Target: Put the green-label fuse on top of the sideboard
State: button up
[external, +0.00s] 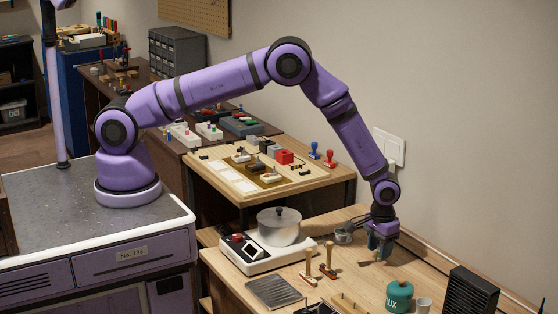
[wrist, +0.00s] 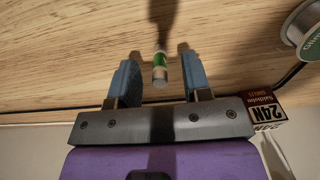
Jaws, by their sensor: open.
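The green-label fuse (wrist: 160,62) is a small cylinder with a green band and a silvery end, seen in the wrist view over the light wood surface. It lies in the gap between the two blue fingers of my gripper (wrist: 157,75), with space on both sides. My gripper is open and does not visibly touch it. In the external view my gripper (external: 380,246) is low over the right part of the light wood worktop (external: 345,285); I cannot make out the fuse there. Which piece of furniture is the sideboard, I cannot tell for certain.
A pot (external: 279,228) on a white appliance, two wooden-handled tools (external: 329,262) and a green canister (external: 399,296) stand around. A wall runs close behind.

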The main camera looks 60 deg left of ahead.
notch_tip(320, 180, down, 2)
jog(key=shift+f, duration=0.1)
grip_shut()
jog(key=shift+r, duration=0.2)
notch_tip(320, 180, up, 10)
jog(key=shift+f, duration=0.1)
jog(key=w+a+r+m, duration=0.1)
jog(key=w+a+r, duration=0.2)
jog(key=a+r, duration=0.5)
jog(key=w+a+r+m, duration=0.1)
jog(key=w+a+r, duration=0.2)
jog(key=a, duration=0.9)
jog(key=a+r, duration=0.3)
jog(key=a, duration=0.3)
jog(key=s+a+r+m, duration=0.1)
jog(key=a+r, duration=0.2)
jog(key=a, duration=0.3)
jog(key=s+a+r, duration=0.1)
jog(key=a+r, duration=0.2)
jog(key=a, duration=0.4)
jog(key=shift+s+r, duration=0.2)
jog(key=shift+r, duration=0.2)
